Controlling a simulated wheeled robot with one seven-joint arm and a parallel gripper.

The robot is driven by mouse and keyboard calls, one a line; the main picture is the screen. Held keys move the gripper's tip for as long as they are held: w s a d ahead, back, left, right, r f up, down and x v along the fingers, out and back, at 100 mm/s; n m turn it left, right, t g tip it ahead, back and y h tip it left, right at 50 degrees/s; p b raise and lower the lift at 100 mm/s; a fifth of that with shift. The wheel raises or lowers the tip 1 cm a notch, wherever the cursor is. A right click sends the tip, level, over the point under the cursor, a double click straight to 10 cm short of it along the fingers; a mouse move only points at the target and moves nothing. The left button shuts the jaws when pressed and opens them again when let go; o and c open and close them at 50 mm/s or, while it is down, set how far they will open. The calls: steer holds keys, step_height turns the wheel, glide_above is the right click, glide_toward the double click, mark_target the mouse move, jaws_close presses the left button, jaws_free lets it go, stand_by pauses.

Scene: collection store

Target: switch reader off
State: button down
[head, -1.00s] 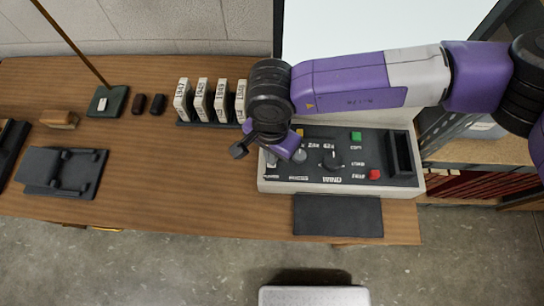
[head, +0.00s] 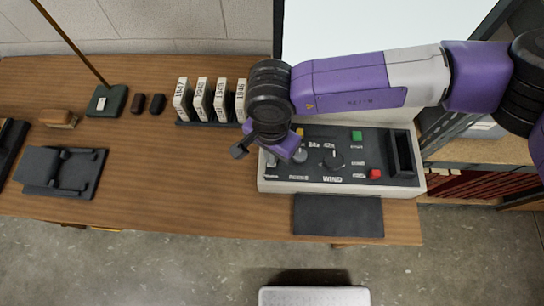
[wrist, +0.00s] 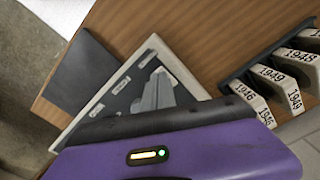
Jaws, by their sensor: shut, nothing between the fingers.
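The reader's control panel (head: 395,183) is a pale box with a dark top at the right end of the wooden desk. It has a large wind knob (head: 333,159), a smaller knob (head: 300,156), a green button (head: 356,135) and a red button (head: 375,174). A small pale switch (head: 271,160) sits at its left end, partly hidden by my gripper. My gripper (head: 296,156) is shut and empty, low over the panel's left part; contact cannot be told. In the wrist view, the panel (wrist: 178,66) shows beyond my purple gripper body, with grey fingers (wrist: 158,92) over it.
A rack of labelled boxes (head: 202,98) stands just left of my gripper; it also shows in the wrist view (wrist: 272,75). A dark mat (head: 338,215) lies in front of the panel. A bright screen (head: 350,60) stands behind. The desk's middle (head: 180,170) is clear.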

steer(key=shift+f+b, duration=0.65)
steer(key=shift+f, duration=0.1)
steer(key=shift+r, duration=0.1)
stand_by(0.3)
steer(key=shift+r+p, duration=1.55)
steer(key=shift+r, duration=1.95)
